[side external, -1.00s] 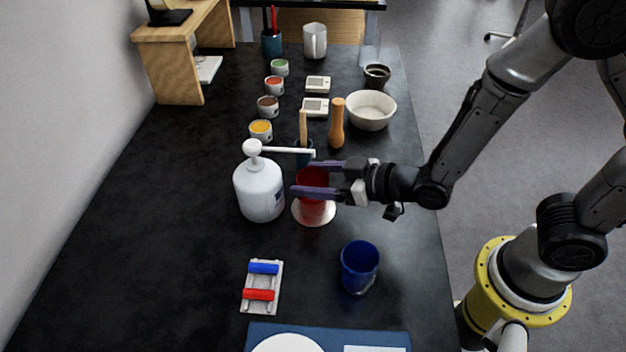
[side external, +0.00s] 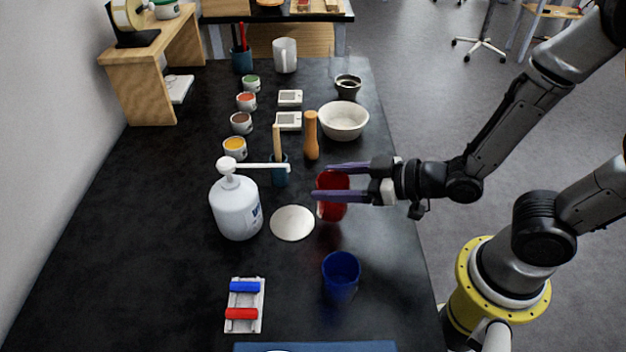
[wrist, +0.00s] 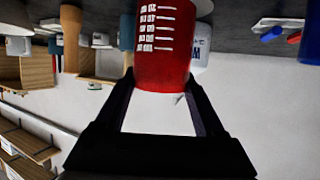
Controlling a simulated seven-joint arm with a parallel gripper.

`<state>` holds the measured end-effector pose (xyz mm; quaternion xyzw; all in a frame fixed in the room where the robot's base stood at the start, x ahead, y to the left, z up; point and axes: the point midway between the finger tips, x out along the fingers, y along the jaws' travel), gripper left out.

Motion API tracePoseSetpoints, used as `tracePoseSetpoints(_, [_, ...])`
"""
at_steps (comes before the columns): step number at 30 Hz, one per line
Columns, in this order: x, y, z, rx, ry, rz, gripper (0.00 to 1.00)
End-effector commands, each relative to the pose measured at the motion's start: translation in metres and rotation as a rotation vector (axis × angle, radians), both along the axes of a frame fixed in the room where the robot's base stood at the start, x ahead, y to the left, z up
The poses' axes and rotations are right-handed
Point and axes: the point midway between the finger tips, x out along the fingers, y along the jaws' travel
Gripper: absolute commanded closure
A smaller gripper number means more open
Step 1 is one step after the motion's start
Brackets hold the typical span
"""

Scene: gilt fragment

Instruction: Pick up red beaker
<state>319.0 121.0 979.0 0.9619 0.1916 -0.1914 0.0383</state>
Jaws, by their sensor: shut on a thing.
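The red beaker (side external: 333,211) is held between the two purple-grey fingers of my gripper (side external: 321,182) in the side view. It is clear of the white round disc (side external: 292,223) and to its right. The gap beneath it is hard to judge. In the wrist view, the beaker (wrist: 165,45) fills the space between the fingertips, with white markings on its side. My gripper is shut on it, and the fingers hide part of its wall in the side view.
A white pump bottle (side external: 235,208) stands left of the disc. A blue beaker (side external: 341,275) stands in front. A wooden-handled tool (side external: 311,136), a white bowl (side external: 343,121) and several small paint pots are behind. The table's right edge is close.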

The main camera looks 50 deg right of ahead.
Motion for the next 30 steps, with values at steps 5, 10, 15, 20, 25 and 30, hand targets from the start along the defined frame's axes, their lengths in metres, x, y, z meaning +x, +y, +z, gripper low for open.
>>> tracePoseSetpoints(5, [-0.016, -0.018, 0.000, 0.002, -0.002, -0.006, 0.95])
tracePoseSetpoints(10, [-0.027, -0.030, 0.001, 0.001, -0.003, -0.006, 0.95])
tracePoseSetpoints(15, [-0.037, -0.039, 0.002, 0.003, -0.005, -0.004, 0.95])
tracePoseSetpoints(20, [-0.044, -0.047, 0.002, 0.005, -0.005, -0.004, 0.95])
tracePoseSetpoints(25, [-0.052, -0.054, 0.001, 0.000, -0.003, -0.005, 0.95])
tracePoseSetpoints(30, [-0.056, -0.059, 0.002, 0.005, -0.007, -0.004, 0.95])
